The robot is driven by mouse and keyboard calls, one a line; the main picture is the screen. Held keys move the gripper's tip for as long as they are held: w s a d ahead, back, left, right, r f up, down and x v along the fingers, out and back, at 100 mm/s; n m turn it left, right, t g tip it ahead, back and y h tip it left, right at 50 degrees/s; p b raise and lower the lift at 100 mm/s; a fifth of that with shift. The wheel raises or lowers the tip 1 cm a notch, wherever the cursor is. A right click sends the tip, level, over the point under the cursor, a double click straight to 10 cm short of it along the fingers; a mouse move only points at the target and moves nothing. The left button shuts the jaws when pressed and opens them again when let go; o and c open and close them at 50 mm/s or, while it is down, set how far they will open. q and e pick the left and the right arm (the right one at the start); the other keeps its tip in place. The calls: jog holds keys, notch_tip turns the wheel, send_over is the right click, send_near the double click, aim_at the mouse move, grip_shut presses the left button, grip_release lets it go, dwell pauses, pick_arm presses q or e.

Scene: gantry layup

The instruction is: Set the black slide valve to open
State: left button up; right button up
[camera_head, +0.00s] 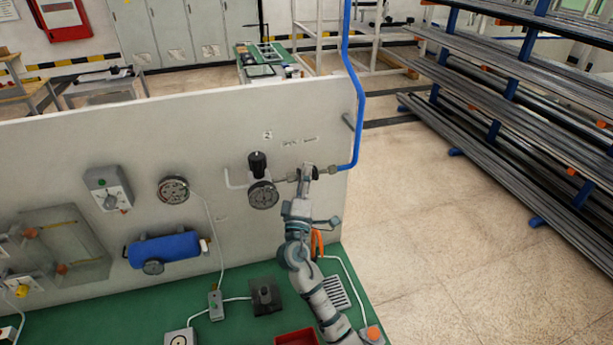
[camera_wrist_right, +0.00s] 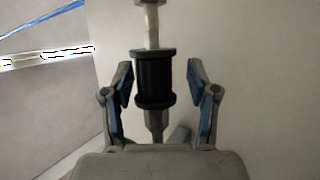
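The black slide valve (camera_wrist_right: 154,78) is a black spool-shaped sleeve on a thin metal pipe. In the right wrist view it lies between the two fingers of my right gripper (camera_wrist_right: 165,90). The left finger is close to the sleeve and a clear gap shows on the right side, so the gripper is open. In the head view my right gripper (camera_head: 305,173) is at the panel's pipe line, right of the gauge, and it mostly hides the valve there. My left gripper is not in view.
The grey panel (camera_head: 250,120) stands on a green bench (camera_head: 250,325). A pressure gauge with a black regulator knob (camera_head: 263,194) is just left of my right gripper. A blue pipe (camera_head: 358,110) rises on the right. A blue tank (camera_head: 165,249) and a red tray (camera_head: 296,338) are lower.

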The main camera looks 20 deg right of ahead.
jog(key=shift+a, duration=0.15)
jog(key=shift+s+a, duration=0.1)
jog(key=shift+s, duration=0.15)
jog(key=v, duration=1.1)
jog(key=shift+f, duration=0.25)
jog(key=shift+s+a, duration=0.1)
jog(key=shift+a, duration=0.05)
